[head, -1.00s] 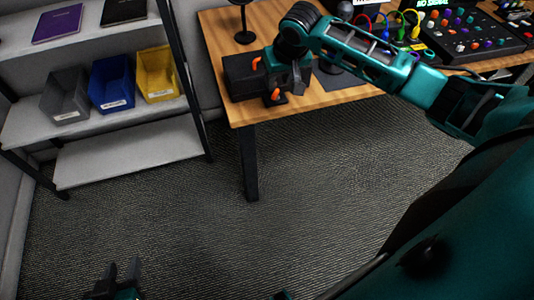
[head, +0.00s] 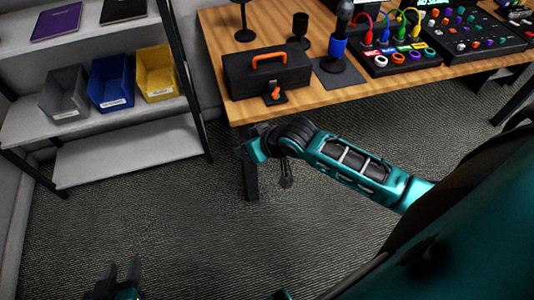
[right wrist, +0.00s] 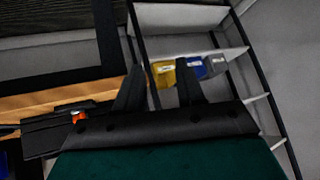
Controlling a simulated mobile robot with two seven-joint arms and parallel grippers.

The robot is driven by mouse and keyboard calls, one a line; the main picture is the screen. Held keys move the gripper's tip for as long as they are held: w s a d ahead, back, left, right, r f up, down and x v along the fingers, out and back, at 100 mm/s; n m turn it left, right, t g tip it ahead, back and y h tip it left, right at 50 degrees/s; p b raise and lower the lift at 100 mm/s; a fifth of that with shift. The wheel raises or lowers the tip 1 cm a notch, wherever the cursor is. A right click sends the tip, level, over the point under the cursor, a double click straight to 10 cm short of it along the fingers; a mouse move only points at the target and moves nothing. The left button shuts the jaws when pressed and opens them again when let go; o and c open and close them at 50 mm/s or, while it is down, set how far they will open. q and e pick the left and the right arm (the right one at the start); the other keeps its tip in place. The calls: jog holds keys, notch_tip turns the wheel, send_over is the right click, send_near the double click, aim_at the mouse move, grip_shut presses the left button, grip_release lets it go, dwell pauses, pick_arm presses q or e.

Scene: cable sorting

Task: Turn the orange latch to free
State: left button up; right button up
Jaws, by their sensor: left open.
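The orange latch (head: 276,93) sits on a small black base at the front of the black case (head: 295,76), near the table's left front edge. It looks slightly tilted; its exact setting is too small to tell. In the right wrist view the orange latch (right wrist: 78,117) shows at the left, beside the fingers. My right gripper (right wrist: 160,80) has its two fingers apart with nothing between them. In the head view it is below the table edge, in front of the table leg. My left gripper (head: 118,275) is open and empty over the floor at the bottom left.
The case has an orange handle (head: 270,58). A dark stand with a blue collar (head: 338,47) and a panel with coloured cables (head: 390,58) are to its right. A shelf with grey, blue and yellow bins (head: 157,73) stands left. The floor (head: 180,230) in front is clear.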

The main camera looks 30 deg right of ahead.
jog(key=s+a+f+n+t, duration=0.1)
jog(key=s+a+f+t, duration=0.1)
jog(key=s, duration=0.9)
jog(key=shift+s+f+t+h, duration=0.3)
jog(key=shift+f+t, duration=0.1)
jog(key=shift+f, duration=0.2)
jog(key=shift+w, duration=0.1)
